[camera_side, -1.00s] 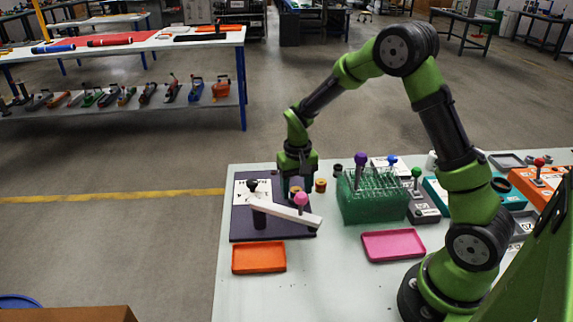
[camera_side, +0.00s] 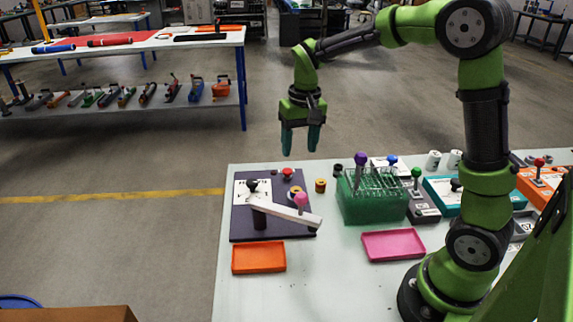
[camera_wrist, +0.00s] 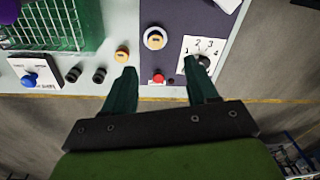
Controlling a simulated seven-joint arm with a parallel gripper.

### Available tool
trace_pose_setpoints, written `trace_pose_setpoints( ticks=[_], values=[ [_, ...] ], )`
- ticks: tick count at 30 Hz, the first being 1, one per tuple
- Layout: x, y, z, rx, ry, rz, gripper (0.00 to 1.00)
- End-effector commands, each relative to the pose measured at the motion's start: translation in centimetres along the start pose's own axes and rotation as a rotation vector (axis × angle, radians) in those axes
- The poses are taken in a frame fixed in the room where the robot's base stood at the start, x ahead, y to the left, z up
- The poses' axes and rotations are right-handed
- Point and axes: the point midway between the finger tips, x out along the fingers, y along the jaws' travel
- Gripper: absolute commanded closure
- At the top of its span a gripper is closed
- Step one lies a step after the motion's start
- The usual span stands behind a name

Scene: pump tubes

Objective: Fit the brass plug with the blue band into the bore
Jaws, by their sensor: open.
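A round brass-coloured fitting with a pale centre (camera_side: 295,191) sits on the dark base plate (camera_side: 243,225); it also shows in the wrist view (camera_wrist: 154,38). I cannot tell whether this is the bore alone or a plug seated in it, and no blue band can be made out. A small brass-coloured piece with a dark top (camera_side: 320,185) stands on the table just right of the plate; it shows in the wrist view too (camera_wrist: 122,55). My gripper (camera_side: 300,150) is open and empty, well above the plate's far edge. Its spread fingers show in the wrist view (camera_wrist: 160,66).
A pale lever (camera_side: 280,213) with a pink knob crosses the plate. A red button (camera_side: 288,174) and a numbered dial (camera_side: 252,187) are on the plate. A green tube rack (camera_side: 372,203) stands right. Orange (camera_side: 258,257) and pink (camera_side: 393,246) trays lie in front.

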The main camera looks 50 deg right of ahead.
Motion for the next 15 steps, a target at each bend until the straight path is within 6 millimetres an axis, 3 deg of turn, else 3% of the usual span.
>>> trace_pose_setpoints(
  ticks=[1, 6, 10, 15],
  values=[
    [-1.6, -0.2, 1.3, -0.013, 0.035, -0.031, 0.42],
    [-5.8, -0.8, 6.9, -0.061, 0.161, -0.149, 0.42],
    [-7.7, -0.7, 11.4, -0.097, 0.263, -0.235, 0.42],
    [-8.3, -0.2, 16.0, -0.131, 0.374, -0.323, 0.42]
  ],
)
